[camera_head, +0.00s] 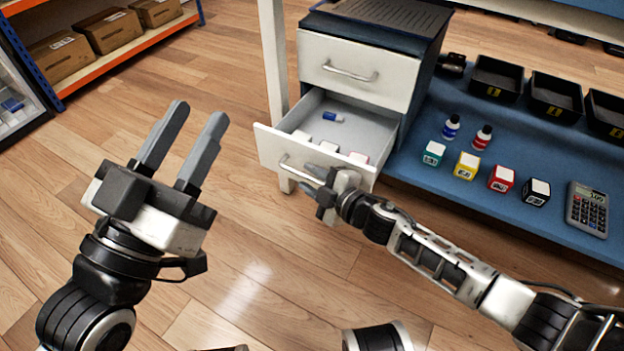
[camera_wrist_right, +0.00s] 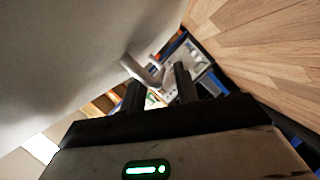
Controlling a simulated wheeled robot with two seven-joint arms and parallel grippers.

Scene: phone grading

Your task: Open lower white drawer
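The lower white drawer (camera_head: 262,148) is pulled out of the cabinet, its inside showing in the head view. A blue-and-white item and several pale items lie in it. Its metal bar handle (camera_head: 290,167) is on the front face; it also shows in the right wrist view (camera_wrist_right: 134,68). My right gripper (camera_head: 314,180) is at the right end of this handle, its fingers apart in the right wrist view (camera_wrist_right: 158,88). I cannot tell whether they touch the bar. My left gripper (camera_head: 191,123) is open and empty over the floor, left of the drawer.
The upper white drawer (camera_head: 340,88) is shut. A blue-topped table (camera_head: 415,180) at the right holds several coloured boxes, two small bottles, a calculator (camera_head: 587,209) and black bins (camera_head: 555,97). A shelf with cartons (camera_head: 62,57) stands at the far left. The wooden floor between is clear.

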